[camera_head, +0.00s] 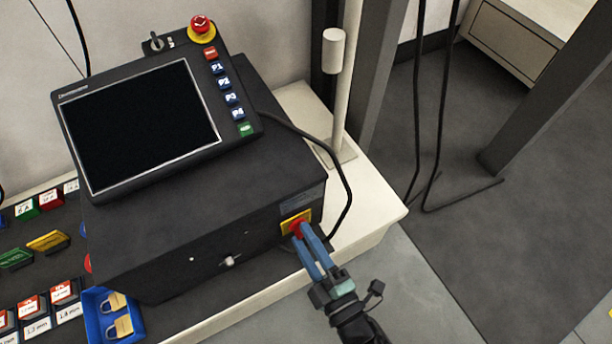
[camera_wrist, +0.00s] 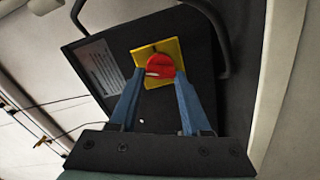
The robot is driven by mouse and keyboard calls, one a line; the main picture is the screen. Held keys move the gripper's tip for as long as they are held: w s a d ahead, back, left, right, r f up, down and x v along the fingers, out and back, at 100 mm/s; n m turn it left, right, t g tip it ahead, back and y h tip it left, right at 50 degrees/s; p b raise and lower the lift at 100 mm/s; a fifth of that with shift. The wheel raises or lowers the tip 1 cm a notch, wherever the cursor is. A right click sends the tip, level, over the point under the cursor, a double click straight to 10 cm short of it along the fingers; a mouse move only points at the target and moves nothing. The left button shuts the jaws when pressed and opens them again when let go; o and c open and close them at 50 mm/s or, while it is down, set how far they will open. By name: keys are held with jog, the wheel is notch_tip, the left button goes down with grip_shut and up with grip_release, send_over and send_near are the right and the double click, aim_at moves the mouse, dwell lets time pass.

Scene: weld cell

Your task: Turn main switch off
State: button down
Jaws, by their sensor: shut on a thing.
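The main switch is a red rotary knob (camera_head: 297,227) on a yellow plate (camera_head: 287,224), at the lower right of the black control box's front face. In the wrist view the red knob (camera_wrist: 160,66) sits in front of the yellow plate (camera_wrist: 172,47). My gripper (camera_head: 305,238) reaches up to it from the lower right, and its blue fingers are shut on the knob. In the wrist view my gripper (camera_wrist: 160,82) has one finger on each side of the knob. The finger contact is partly hidden in the head view.
The black control box (camera_head: 190,225) carries a dark screen (camera_head: 140,125), several buttons and a red emergency stop (camera_head: 200,25). A blue tray (camera_head: 93,307) with padlocks stands at the lower left. A black cable (camera_head: 345,180) loops close to the switch.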

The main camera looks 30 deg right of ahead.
jog(key=shift+s+f+n+b, duration=0.1)
jog(key=shift+n+b, duration=0.05)
jog(key=shift+n, duration=0.95)
jog(key=shift+f+n+b, duration=0.1)
jog(key=shift+n+b, duration=0.05)
jog(key=shift+n, duration=0.95)
jog(key=shift+c, duration=1.8)
grip_release()
jog(key=shift+r, duration=0.1)
jog(key=s+p, duration=0.3)
jog(key=s, duration=1)
